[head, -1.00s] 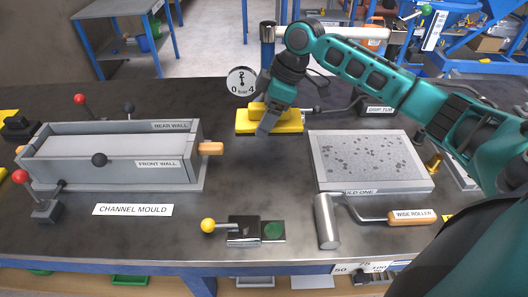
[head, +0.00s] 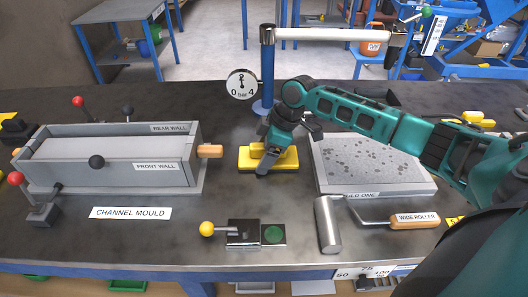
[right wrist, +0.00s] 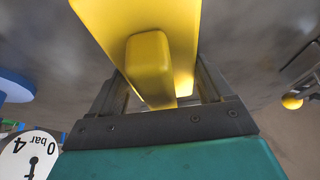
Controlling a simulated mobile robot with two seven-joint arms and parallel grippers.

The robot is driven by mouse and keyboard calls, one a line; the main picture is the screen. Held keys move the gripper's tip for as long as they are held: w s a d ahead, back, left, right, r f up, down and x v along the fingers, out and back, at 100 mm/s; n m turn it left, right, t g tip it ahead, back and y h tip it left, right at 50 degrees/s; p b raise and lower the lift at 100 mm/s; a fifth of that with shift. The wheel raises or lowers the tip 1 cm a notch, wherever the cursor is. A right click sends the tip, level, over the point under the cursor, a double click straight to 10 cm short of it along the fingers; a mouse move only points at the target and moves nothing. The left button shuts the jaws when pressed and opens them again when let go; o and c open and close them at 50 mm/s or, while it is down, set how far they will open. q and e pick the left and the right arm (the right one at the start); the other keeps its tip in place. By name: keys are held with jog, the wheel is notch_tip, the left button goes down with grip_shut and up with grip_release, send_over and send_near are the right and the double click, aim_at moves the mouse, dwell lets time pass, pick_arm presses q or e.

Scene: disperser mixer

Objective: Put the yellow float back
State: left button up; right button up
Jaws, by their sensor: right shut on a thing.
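The yellow float (head: 285,160) is a flat yellow plate with a yellow handle on top. In the head view it is at the middle of the dark bench, right of the channel mould and left of the speckled slab. My right gripper (head: 265,162) is over it, shut on its handle. In the right wrist view the handle (right wrist: 148,65) sits between the two fingers, with the plate beyond it. I cannot tell whether the plate touches the bench. My left gripper is not in view.
The channel mould (head: 100,160) stands at the left. The speckled slab (head: 370,165), wide roller (head: 328,222) and a yellow-knobbed lever (head: 208,229) lie nearby. A blue post (head: 267,75) with a gauge (head: 242,84) rises behind.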

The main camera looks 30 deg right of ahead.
jog(key=o, duration=1)
jog(key=shift+f, duration=0.1)
jog(key=shift+c, duration=0.2)
jog(key=p+v, duration=0.1)
jog(key=v, duration=1.1)
jog(key=shift+a+r, duration=0.1)
jog(key=shift+r, duration=0.15)
jog(key=shift+f, duration=0.1)
